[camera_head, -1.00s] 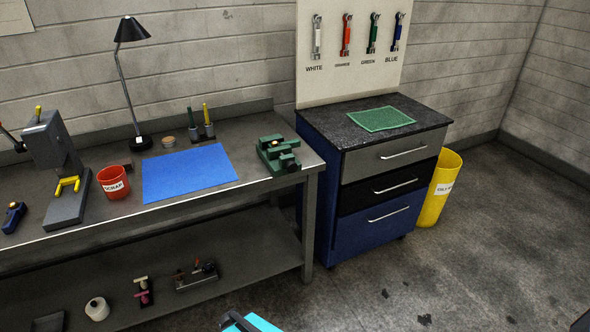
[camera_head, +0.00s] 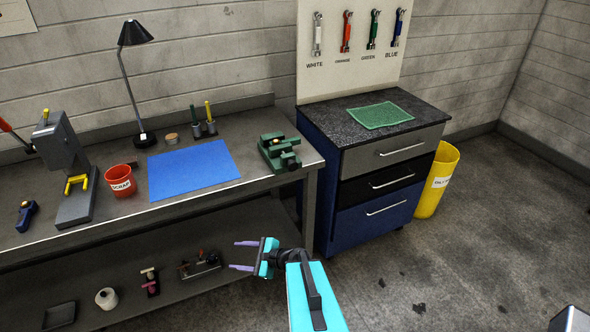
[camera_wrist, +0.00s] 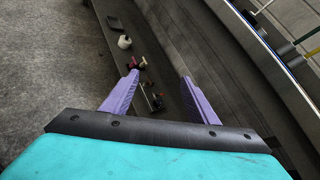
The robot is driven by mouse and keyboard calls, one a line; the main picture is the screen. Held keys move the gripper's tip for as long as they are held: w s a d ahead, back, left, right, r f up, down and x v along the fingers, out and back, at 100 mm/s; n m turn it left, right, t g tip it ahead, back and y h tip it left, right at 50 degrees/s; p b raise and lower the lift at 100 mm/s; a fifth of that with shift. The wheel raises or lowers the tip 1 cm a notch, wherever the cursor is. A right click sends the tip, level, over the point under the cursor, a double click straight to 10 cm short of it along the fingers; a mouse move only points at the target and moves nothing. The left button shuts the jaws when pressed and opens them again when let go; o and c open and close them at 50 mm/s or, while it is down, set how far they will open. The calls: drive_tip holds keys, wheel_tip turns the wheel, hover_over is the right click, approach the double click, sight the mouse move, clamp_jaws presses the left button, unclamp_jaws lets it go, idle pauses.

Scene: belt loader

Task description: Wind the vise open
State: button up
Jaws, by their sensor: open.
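The green vise (camera_head: 279,152) sits on the right end of the workbench, near its front edge. A dark part sticks out at its front; the jaw gap is too small to tell. My gripper (camera_head: 240,255) is in front of the bench, lower than the benchtop and to the left of the vise, apart from it. Its two purple fingers are spread and empty, pointing left. In the wrist view the open fingers (camera_wrist: 160,95) point toward the lower shelf. The vise does not show in the wrist view.
The workbench (camera_head: 240,188) carries a blue mat (camera_head: 192,169), a red scrap cup (camera_head: 118,180), a lamp (camera_head: 137,85) and an arbor press (camera_head: 70,165). The lower shelf (camera_head: 80,283) holds several small items. A drawer cabinet (camera_head: 365,225) stands right of the bench.

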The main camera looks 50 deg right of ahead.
drive_tip(key=s+d+r+m+t+h+p, duration=0.1)
drive_tip(key=d+r+m+h, duration=0.3)
drive_tip(key=d, duration=0.5)
drive_tip(key=s+d+r+m+t+h+p, duration=0.1)
drive_tip(key=s+d+r+m+h, duration=0.3)
drive_tip(key=d, duration=0.6)
drive_tip(key=s+d+r+m+t+h+p, duration=0.1)
drive_tip(key=s+d+r+m+t+h, duration=0.1)
drive_tip(key=d+r+m, duration=0.5)
wheel_tip(320, 180, up, 2)
drive_tip(key=shift+s+d+r+h, duration=0.1)
drive_tip(key=shift+s+d+h, duration=0.5)
drive_tip(key=shift+d+h, duration=0.45)
drive_tip(key=shift+w+d, duration=0.2)
drive_tip(key=b, duration=0.8)
approach(291, 164)
wheel_tip(291, 164, down, 2)
drive_tip(key=d, duration=0.1)
drive_tip(key=shift+w+d+f+b, duration=0.15)
drive_tip(key=shift+d+f+b, duration=0.1)
drive_tip(key=shift+b, duration=0.15)
drive_tip(key=b+x, duration=0.2)
drive_tip(key=b, duration=0.5)
drive_tip(key=shift+w, duration=0.1)
